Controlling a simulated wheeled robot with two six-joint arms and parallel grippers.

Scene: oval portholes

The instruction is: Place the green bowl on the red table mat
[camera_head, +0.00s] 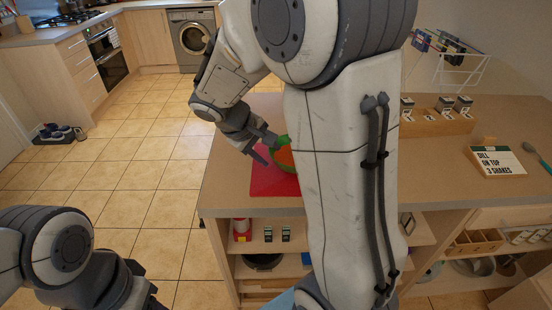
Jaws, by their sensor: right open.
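The green bowl (281,141) is at the red table mat (272,185), near the left end of the wooden counter. Orange shows within its green rim, and its right side is hidden behind my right arm. From this view it seems to rest over the mat, but I cannot see its underside. My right gripper (266,149) is open at the bowl's left edge; I cannot tell whether a finger touches it. My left gripper (150,298) is low at the left, over the floor and away from the counter, and its fingers are not clear.
A lettered sign (497,160) lies to the right. Shelves below hold a red tin (241,230) and a dark pan (262,261).

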